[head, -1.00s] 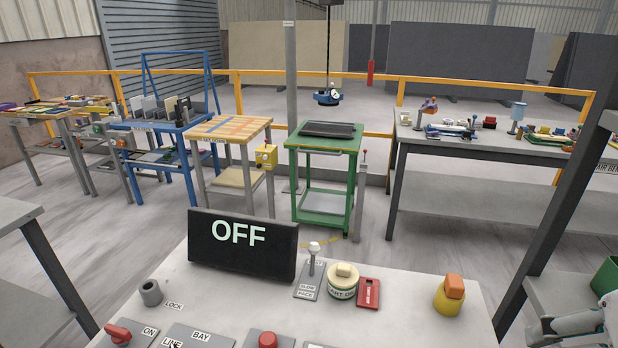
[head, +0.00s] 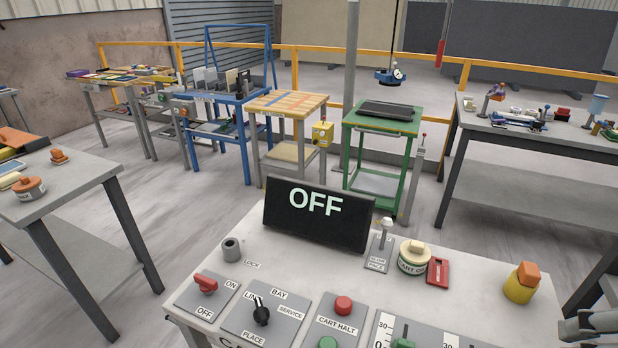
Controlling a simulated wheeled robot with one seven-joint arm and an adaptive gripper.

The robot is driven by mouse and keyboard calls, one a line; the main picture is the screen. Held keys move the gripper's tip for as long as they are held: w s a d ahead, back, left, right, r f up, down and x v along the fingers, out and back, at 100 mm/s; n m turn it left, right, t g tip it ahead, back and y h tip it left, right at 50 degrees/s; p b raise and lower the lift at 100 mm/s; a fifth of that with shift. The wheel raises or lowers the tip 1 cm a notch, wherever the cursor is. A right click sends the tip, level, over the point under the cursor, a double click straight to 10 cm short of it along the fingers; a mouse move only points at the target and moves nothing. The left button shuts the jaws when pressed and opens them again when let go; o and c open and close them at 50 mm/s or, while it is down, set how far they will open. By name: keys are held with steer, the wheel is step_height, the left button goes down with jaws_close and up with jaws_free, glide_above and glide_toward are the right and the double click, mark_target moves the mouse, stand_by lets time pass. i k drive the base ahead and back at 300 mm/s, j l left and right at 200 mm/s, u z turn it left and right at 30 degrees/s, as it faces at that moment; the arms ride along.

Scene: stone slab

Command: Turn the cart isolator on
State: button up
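A red turn handle (head: 206,284) sits on a grey plate at the left front of the control bench, with ON printed to its right and OFF below it. I take it as the isolator; its full name is not readable. The handle lies slanted, and I cannot tell which word it points to. A black display (head: 318,216) behind it reads OFF in pale letters. Only a pale grey part of my arm shows at the lower right edge, far from the handle. My gripper's fingers are not in view.
The bench (head: 265,265) also bears a black selector knob (head: 261,311), a red button (head: 344,305), a cream-topped container (head: 415,257), a grey cylinder (head: 231,250) and an orange-topped yellow item (head: 521,282). A grey table (head: 85,196) stands left, with open floor between.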

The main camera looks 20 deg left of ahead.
mark_target(207, 285)
steer(key=k+j+u, duration=0.1)
steer(key=u, duration=1.35)
steer(key=i+j+u, duration=0.25)
steer(key=i+j, duration=0.2)
steer(key=i, duration=0.15)
